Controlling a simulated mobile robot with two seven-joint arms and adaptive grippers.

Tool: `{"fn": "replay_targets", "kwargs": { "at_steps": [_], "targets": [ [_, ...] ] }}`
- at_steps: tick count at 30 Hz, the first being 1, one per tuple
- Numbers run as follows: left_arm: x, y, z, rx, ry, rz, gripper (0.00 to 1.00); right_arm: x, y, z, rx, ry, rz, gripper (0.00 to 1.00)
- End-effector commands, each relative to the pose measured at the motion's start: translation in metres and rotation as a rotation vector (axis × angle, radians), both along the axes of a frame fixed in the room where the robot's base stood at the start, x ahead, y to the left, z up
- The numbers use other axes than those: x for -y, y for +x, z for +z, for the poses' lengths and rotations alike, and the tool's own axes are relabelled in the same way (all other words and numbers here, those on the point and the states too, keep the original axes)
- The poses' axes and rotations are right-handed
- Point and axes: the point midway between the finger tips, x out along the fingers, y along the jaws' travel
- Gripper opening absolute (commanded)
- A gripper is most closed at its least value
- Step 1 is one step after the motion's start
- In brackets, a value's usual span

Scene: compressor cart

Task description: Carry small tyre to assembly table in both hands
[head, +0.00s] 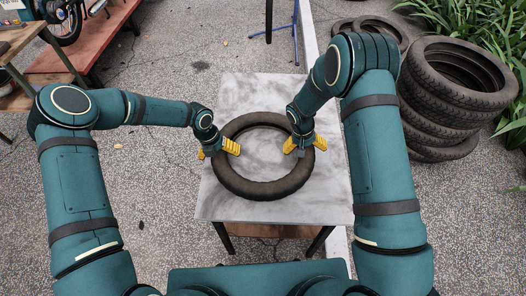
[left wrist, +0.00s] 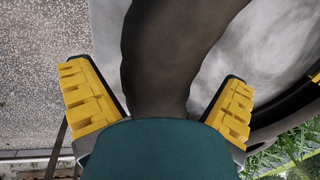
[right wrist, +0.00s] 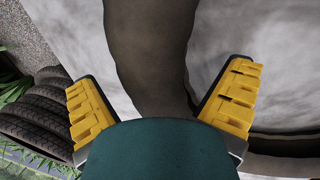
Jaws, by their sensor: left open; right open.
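The small tyre (head: 262,189) is a dark ring lying flat on the grey top of the assembly table (head: 325,205). My left gripper (head: 219,149) is at the tyre's left side, open, with its yellow fingers on either side of the tyre wall. In the left wrist view the tyre (left wrist: 165,60) runs between the spread fingers (left wrist: 160,105). My right gripper (head: 300,144) is at the tyre's right side, also open. In the right wrist view the tyre (right wrist: 150,50) passes between its spread fingers (right wrist: 160,105). Whether any finger touches the rubber I cannot tell.
A stack of larger tyres (head: 440,120) stands on the ground to the right, with plants (head: 480,25) behind it. A red bench (head: 90,45) stands at the upper left and a blue stand (head: 283,30) at the top. Paved ground lies open left of the table.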

Motion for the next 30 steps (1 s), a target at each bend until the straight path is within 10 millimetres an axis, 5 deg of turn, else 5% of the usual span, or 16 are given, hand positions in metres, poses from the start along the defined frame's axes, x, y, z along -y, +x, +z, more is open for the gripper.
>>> {"fn": "replay_targets", "kwargs": {
  "at_steps": [7,14,15,30],
  "targets": [
    [-0.0001,0.0001,-0.0002,0.000,0.001,0.000,1.00,0.0001,0.0000,-0.0003,0.000,0.000,0.000,1.00],
    [-0.0003,0.0000,-0.0002,0.000,0.001,0.000,0.22,-0.0001,0.0000,-0.0002,0.000,0.000,0.000,0.22],
    [-0.0003,0.0000,-0.0001,0.000,0.001,0.000,0.19,-0.0001,0.0000,-0.0001,0.000,0.000,0.000,0.18],
    [0.0000,0.0009,0.0075,0.002,0.000,0.000,0.19,-0.0001,0.0007,0.0072,0.002,0.000,0.000,0.18]
  ]
}}
